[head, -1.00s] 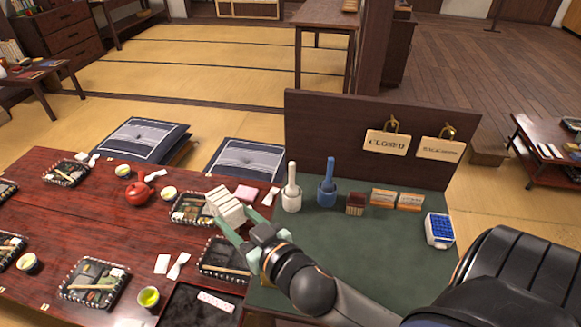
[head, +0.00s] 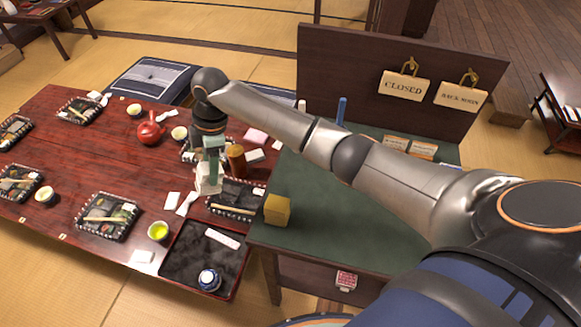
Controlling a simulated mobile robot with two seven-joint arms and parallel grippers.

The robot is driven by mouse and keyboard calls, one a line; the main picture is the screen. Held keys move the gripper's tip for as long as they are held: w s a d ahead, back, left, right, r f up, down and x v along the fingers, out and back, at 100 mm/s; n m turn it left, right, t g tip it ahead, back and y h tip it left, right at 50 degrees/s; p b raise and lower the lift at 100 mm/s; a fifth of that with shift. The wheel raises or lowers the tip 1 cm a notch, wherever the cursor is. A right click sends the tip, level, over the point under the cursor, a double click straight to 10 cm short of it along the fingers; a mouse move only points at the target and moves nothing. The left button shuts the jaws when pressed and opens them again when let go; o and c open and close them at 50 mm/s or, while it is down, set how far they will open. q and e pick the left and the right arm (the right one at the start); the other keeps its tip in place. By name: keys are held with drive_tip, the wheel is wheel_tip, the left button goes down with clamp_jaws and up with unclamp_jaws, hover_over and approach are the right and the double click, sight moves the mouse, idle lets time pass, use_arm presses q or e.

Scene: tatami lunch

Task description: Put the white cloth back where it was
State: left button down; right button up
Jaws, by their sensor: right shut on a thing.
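My right gripper (head: 211,164) points down over the dark red table, near its right edge. Its green fingers are shut on the white cloth (head: 208,184), a small pale bundle partly hidden by the fingers. The cloth is beside a woven tray with dark dishes (head: 235,208). I cannot tell whether it touches the table. My left gripper is not in view.
A yellow block (head: 277,210) sits on the green-topped stand (head: 330,225). A black tray (head: 175,268) lies in front. Cups and a red teapot (head: 150,130) stand left.

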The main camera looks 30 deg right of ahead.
drive_tip(key=d+r+n+h, duration=0.4)
drive_tip(key=d+r+n, duration=0.1)
drive_tip(key=d+r, duration=0.15)
drive_tip(key=s+d+f, duration=0.1)
drive_tip(key=d+f, duration=0.3)
drive_tip(key=s+d+f, duration=0.2)
drive_tip(key=d+f, duration=0.2)
drive_tip(key=s+d+f, duration=0.2)
drive_tip(key=d+f, duration=0.2)
drive_tip(key=shift+f, duration=0.3)
drive_tip(key=o, duration=1.2)
drive_tip(key=r, duration=0.4)
drive_tip(key=a+r, duration=0.1)
drive_tip(key=r, duration=0.3)
drive_tip(key=r+p, duration=0.1)
drive_tip(key=r, duration=0.3)
drive_tip(key=shift+s+a, duration=0.25)
drive_tip(key=shift+s, duration=0.1)
